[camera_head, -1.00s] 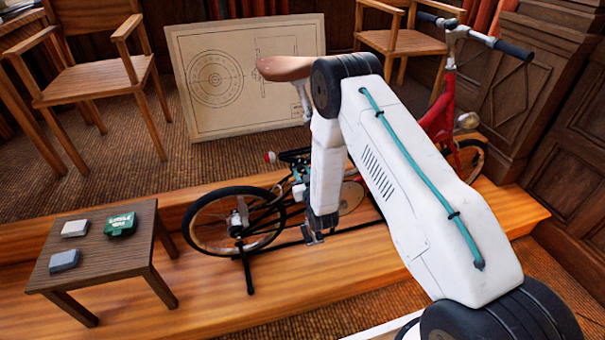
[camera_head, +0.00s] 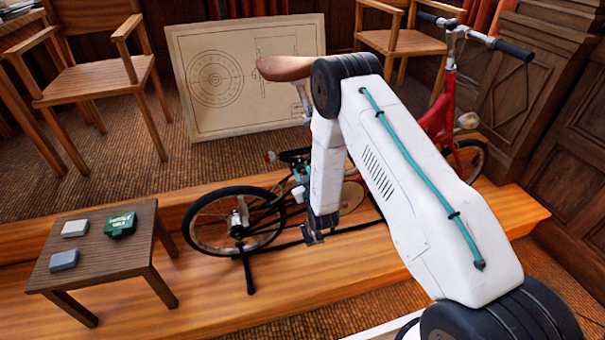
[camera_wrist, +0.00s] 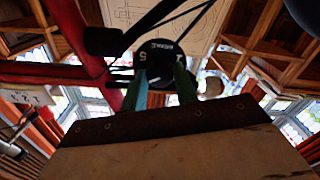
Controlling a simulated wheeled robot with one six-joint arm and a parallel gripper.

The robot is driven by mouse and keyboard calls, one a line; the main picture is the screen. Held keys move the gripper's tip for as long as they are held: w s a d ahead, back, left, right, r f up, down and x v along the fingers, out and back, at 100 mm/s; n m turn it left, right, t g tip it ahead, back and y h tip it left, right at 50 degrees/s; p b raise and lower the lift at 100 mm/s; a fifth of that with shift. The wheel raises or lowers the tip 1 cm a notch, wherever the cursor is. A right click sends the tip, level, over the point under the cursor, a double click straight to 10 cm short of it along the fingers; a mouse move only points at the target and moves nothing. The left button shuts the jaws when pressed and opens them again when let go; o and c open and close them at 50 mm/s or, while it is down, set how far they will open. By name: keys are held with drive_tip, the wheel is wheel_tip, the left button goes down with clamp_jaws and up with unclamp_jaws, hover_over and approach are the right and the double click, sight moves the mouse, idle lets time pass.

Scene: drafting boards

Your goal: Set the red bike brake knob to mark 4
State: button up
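The red bike (camera_head: 437,124) stands behind my arm in the head view, its middle hidden by my white links. In the wrist view its red tubes (camera_wrist: 72,28) run along the left. A round black dial (camera_wrist: 160,52) with white lettering is at the upper middle there, a white 5 at its lower left. No red knob can be made out. My gripper (camera_wrist: 160,76) has two green fingers standing apart at the dial's lower left and right. Whether they press on anything between them is unclear.
A dark bicycle wheel (camera_head: 232,221) is left of my arm. A drawing board (camera_head: 215,115) and wooden chairs stand behind. The platform's front is clear.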

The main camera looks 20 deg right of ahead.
drive_tip(key=o, duration=0.3)
drive_tip(key=shift+o, duration=0.2)
drive_tip(key=s, duration=0.7)
drive_tip(key=shift+s, duration=0.4)
